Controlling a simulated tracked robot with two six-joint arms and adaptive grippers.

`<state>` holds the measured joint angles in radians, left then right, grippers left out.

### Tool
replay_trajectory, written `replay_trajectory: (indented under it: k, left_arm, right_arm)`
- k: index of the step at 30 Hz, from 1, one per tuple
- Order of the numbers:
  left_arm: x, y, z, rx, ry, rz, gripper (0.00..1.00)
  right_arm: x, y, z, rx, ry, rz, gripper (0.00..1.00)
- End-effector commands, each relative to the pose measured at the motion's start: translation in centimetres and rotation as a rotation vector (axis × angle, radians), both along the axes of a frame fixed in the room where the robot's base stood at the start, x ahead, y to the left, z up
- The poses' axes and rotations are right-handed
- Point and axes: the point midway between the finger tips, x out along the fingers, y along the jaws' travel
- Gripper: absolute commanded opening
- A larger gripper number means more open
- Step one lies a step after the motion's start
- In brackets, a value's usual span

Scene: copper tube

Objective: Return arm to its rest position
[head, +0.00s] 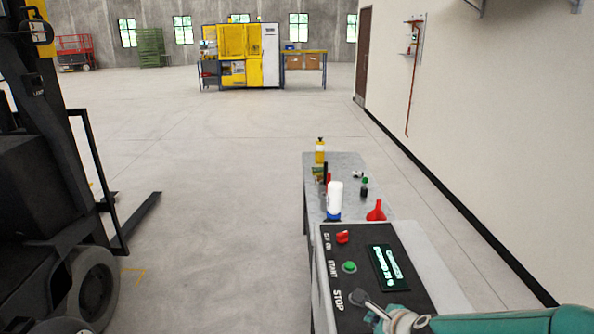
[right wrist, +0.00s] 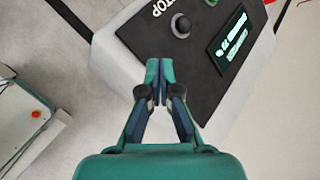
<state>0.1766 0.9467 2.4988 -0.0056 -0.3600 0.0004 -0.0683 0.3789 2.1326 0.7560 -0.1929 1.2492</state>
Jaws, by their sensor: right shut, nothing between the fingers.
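My right gripper (head: 373,308) comes in from the lower right in the head view, low over the front of the control panel (head: 410,297). In the right wrist view its fingers (right wrist: 159,70) are together with nothing between them. The fingertips appear near the dark STOP button (head: 357,297), which also shows in the right wrist view (right wrist: 181,25). In the wrist view the fingertips are apart from the button in the picture; I cannot tell the exact gap. My left gripper is not in view.
The panel has a red knob (head: 342,237), a green START button (head: 349,267) and a lit display (head: 388,268). Behind it a grey table (head: 348,163) holds bottles and a red funnel (head: 376,211). A forklift (head: 45,200) stands left; open floor lies between.

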Motion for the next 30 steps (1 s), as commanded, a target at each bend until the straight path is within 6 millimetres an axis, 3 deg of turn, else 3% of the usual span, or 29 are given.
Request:
replay_trajectory:
  k: [3,8,14,18,23,27,30]
  left_arm:
    - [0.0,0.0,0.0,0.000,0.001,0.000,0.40]
    - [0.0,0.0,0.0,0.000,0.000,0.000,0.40]
    - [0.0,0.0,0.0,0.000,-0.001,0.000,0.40]
    - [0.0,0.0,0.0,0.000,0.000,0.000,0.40]
    - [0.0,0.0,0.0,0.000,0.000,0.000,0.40]
    - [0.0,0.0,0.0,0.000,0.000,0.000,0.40]
    - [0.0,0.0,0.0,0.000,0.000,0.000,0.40]
  right_arm:
    - [0.0,-0.3,-0.3,-0.001,0.006,-0.007,0.00]
    - [-0.7,-0.8,-4.0,-0.003,0.080,-0.016,0.00]
    - [-2.9,-0.9,-9.0,-0.021,0.185,0.010,0.00]
    - [-5.5,-0.7,-13.2,-0.057,0.270,0.070,0.00]
    - [-10.8,-0.1,-19.5,-0.162,0.381,0.284,0.00]
    - [-19.1,1.5,-25.4,-0.309,0.440,0.748,0.00]
    - [-24.2,3.1,-27.3,-0.412,0.355,1.172,0.00]
